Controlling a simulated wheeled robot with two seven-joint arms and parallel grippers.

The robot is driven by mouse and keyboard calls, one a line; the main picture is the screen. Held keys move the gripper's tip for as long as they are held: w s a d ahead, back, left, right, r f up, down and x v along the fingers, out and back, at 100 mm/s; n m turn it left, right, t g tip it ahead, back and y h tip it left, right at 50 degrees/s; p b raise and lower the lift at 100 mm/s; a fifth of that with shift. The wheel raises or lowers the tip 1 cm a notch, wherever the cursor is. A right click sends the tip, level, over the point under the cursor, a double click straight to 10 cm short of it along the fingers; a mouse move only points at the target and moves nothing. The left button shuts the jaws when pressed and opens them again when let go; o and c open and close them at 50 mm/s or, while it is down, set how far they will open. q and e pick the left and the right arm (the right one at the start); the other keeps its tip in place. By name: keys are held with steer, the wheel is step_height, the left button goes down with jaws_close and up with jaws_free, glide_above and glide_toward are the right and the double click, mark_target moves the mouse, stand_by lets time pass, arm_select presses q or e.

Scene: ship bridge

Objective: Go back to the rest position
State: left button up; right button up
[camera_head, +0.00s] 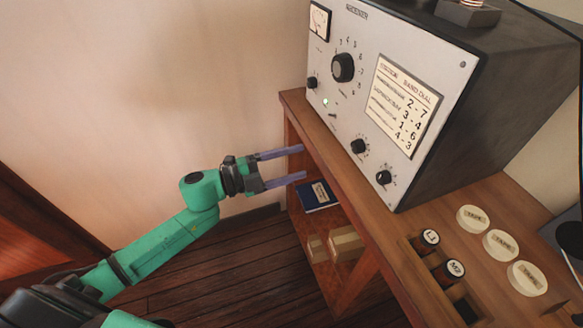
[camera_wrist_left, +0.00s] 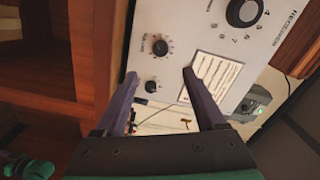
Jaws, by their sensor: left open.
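My left gripper (camera_head: 303,162) comes in from the left on a green arm. Its two purple fingers are apart with nothing between them. The fingertips are close to the left edge of the wooden desk (camera_head: 296,100), below the front of a grey radio set (camera_head: 350,85). In the left wrist view the open gripper (camera_wrist_left: 160,80) points toward the radio's panel (camera_wrist_left: 185,25), with its knobs and a printed card. Whether the fingers touch the desk edge, I cannot tell. My right gripper is not in view.
Tape rolls (camera_head: 500,244) and a rack with labelled cylinders (camera_head: 428,240) are on the desk at the right. The wooden floor (camera_head: 240,270) left of the desk is clear.

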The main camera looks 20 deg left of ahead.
arm_select(q)
steer(key=shift+s+a, duration=0.1)
steer(key=shift+a, duration=0.05)
stand_by(0.3)
steer(key=w+a+f+n+t+y, duration=0.35)
steer(key=a+f+n, duration=0.3)
steer(key=f, duration=0.25)
steer(key=s+a+f+n+g+y, duration=0.15)
steer(key=a+f+n+y, duration=0.3)
steer(key=f, duration=0.55)
steer(key=s+a+f+n+g+y, duration=0.15)
steer(key=a+f+n+y, duration=0.35)
steer(key=f, duration=0.5)
steer(key=s+a+f+n+g+y, duration=0.25)
steer(key=s+f+g, duration=0.25)
steer(key=s+f, duration=1.2)
steer(key=s+d+f+n+g, duration=0.2)
steer(key=s+f, duration=0.2)
steer(key=s, duration=0.6)
steer(key=s+d+f+n+g, duration=0.2)
steer(key=s+f+g, duration=0.1)
steer(key=s, duration=0.7)
steer(key=shift+d+f+h, duration=0.35)
steer(key=shift+f+h, duration=0.1)
steer(key=shift+f, duration=0.35)
